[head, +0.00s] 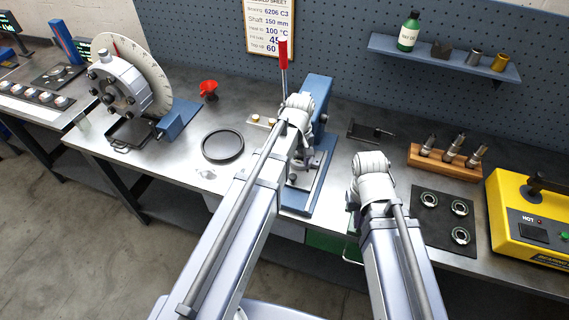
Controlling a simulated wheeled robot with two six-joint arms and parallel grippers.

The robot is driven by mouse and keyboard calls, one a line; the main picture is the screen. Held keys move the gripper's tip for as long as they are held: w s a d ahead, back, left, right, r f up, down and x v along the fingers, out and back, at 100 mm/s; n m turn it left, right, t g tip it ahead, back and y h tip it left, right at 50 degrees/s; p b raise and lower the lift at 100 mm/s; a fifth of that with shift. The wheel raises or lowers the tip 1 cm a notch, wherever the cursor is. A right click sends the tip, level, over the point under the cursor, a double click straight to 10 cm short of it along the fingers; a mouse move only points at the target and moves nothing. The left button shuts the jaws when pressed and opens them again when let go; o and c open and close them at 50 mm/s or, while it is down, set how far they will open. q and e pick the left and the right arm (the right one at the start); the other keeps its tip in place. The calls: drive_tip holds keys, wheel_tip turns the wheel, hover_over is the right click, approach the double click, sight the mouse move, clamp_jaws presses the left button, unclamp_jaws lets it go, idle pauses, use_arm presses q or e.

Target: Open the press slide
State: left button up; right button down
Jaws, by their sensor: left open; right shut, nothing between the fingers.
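The press has a blue frame (320,92) and stands on the bench just right of the middle. Its lever (283,55) stands upright with a red grip. The flat base (308,198) shows partly below. My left wrist is in front of the press and hides most of its middle, so I cannot make out the slide or its position. My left gripper (300,160) is open and mostly hidden beneath that wrist; I cannot tell whether it touches the press. My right gripper (353,220) is shut and empty, mostly hidden by its wrist, right of the press near the bench's front edge.
A black ring tray (222,146), red funnel-like part (208,89) and rotor disc stand (120,90) are left. On the right are a wooden tool block (447,157), a dark mat (426,230) with bearings and a yellow heater (530,225). A shelf (440,58) hangs behind.

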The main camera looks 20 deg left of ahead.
sight(293, 176)
use_arm(q)
drive_tip(key=shift+w+a+r+n, duration=0.1)
drive_tip(key=shift+w+a+n, duration=0.2)
drive_tip(key=shift+w+a, duration=0.4)
drive_tip(key=shift+s+f, duration=0.15)
drive_tip(key=shift+f, duration=0.1)
wheel_tip(293, 176, down, 7)
drive_tip(key=b, duration=0.7)
drive_tip(key=shift+f+b, duration=0.2)
drive_tip(key=shift+b, duration=0.2)
use_arm(e)
drive_tip(key=f, duration=0.7)
drive_tip(key=shift+w+a+f, duration=0.2)
drive_tip(key=shift+a+f, duration=0.1)
drive_tip(key=shift+a, duration=0.05)
use_arm(q)
drive_tip(key=shift+r, duration=0.1)
clamp_jaws()
